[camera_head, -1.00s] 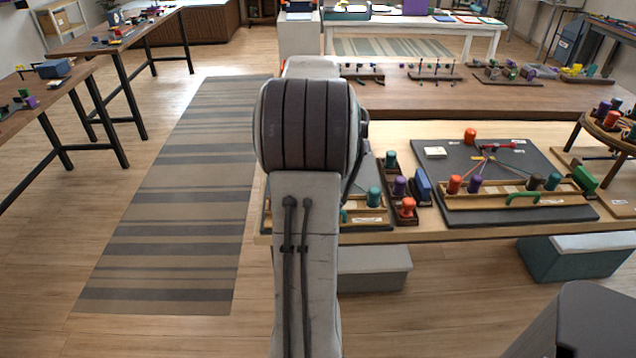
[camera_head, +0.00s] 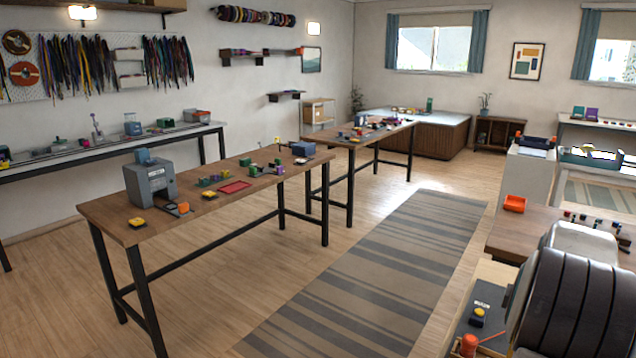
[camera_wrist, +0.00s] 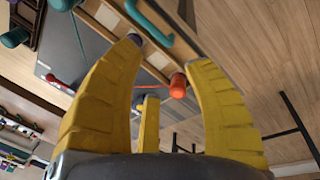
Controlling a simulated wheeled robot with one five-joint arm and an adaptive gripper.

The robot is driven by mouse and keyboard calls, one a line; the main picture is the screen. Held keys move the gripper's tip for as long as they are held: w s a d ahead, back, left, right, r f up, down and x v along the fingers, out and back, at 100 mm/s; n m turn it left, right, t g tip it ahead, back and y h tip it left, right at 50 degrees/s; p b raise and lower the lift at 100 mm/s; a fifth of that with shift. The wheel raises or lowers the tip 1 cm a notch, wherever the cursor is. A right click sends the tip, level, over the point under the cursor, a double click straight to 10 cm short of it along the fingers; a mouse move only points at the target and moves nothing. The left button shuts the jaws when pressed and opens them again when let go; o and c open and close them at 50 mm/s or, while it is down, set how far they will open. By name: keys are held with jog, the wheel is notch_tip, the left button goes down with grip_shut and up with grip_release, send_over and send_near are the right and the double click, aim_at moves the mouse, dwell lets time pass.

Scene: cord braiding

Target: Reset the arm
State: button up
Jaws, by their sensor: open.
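My gripper (camera_wrist: 160,70) shows in the wrist view with its yellow fingers spread apart and nothing between them. Beyond the fingers, in that tilted view, are an orange-red bobbin (camera_wrist: 178,85), a wooden rack (camera_wrist: 105,15) and a teal handle (camera_wrist: 150,22) over a grey mat (camera_wrist: 60,45). The fingers look apart from these things. In the head view only a rounded part of my arm shows at the lower right; my gripper is out of that picture.
In the head view, a long wooden table (camera_head: 100,208) holds a grey machine (camera_head: 150,184) and a red tray (camera_head: 234,187). A second table (camera_head: 345,138) stands behind it. A striped rug (camera_head: 380,270) lies on open floor.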

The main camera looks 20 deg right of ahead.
jog(key=s+a+f+m+g+y, duration=0.1)
jog(key=s+a+f+m, duration=0.1)
jog(key=a+m, duration=0.4)
jog(key=s+a+f+m+y, duration=0.1)
jog(key=s+a+f+m, duration=0.1)
jog(key=a+m, duration=0.45)
jog(key=a+r+n+t+p, duration=0.1)
jog(key=a+r+n, duration=0.2)
jog(key=a, duration=0.5)
jog(key=a+r+n+t+p, duration=0.1)
jog(key=a+r+n, duration=0.2)
jog(key=a+n, duration=0.2)
jog(key=a+r+n+t+p, duration=0.1)
jog(key=a+r+n, duration=0.2)
jog(key=a, duration=0.9)
jog(key=shift+w+n+p, duration=0.35)
jog(key=shift+n+p, duration=0.05)
jog(key=shift+n, duration=0.15)
